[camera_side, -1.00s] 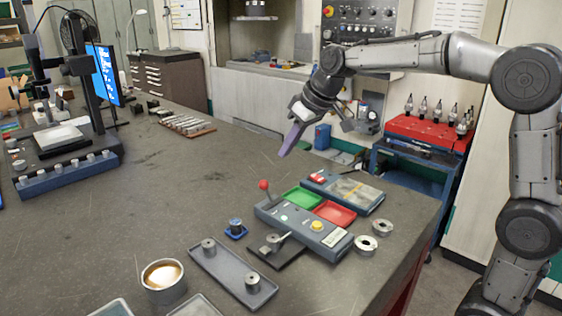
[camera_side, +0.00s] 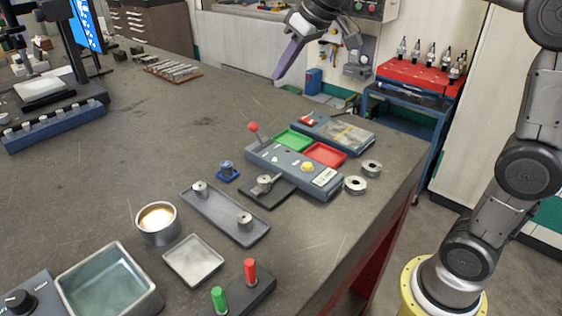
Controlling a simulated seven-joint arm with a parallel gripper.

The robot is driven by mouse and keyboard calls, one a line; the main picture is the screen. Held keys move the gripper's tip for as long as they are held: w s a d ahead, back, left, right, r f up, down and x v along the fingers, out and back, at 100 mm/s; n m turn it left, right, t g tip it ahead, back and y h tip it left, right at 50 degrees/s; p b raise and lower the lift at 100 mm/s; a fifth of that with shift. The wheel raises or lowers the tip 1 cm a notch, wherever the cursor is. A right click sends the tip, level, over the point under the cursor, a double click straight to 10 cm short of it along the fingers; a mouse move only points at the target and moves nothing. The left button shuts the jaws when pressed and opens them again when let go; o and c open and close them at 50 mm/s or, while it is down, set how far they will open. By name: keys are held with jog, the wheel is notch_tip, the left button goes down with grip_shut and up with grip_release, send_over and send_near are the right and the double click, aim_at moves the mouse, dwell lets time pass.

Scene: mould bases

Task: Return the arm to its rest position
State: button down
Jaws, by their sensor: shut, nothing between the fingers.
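My gripper (camera_side: 290,58) is at the top middle of the side view, high above the far edge of the bench. Its long purple-grey fingers point down and to the left. They are together with nothing between them, and they touch nothing. The upper part of my arm is cut off by the top edge of the picture. The mould base parts stand well below: a grey tray (camera_side: 222,222) with two metal posts, and a small blue block (camera_side: 228,171) with a metal piece.
A control box (camera_side: 290,168) with a red-knobbed lever, green tray (camera_side: 293,140) and red tray (camera_side: 325,154) sits mid-bench. Metal rings (camera_side: 355,185), a round cup (camera_side: 157,222) and a square bin (camera_side: 108,283) stand nearby. A red-topped cart (camera_side: 420,76) is behind. The bench's left middle is clear.

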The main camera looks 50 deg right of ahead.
jog(key=s+a+r, duration=0.1)
jog(key=s+r, duration=0.1)
jog(key=s, duration=0.5)
jog(key=s+f, duration=0.7)
jog(key=s, duration=0.3)
jog(key=s+f+m+h, duration=0.1)
jog(key=s+f, duration=0.6)
jog(key=s, duration=0.2)
jog(key=shift+s+f+g, duration=0.3)
jog(key=shift+s+f, duration=0.05)
jog(key=shift+s, duration=0.05)
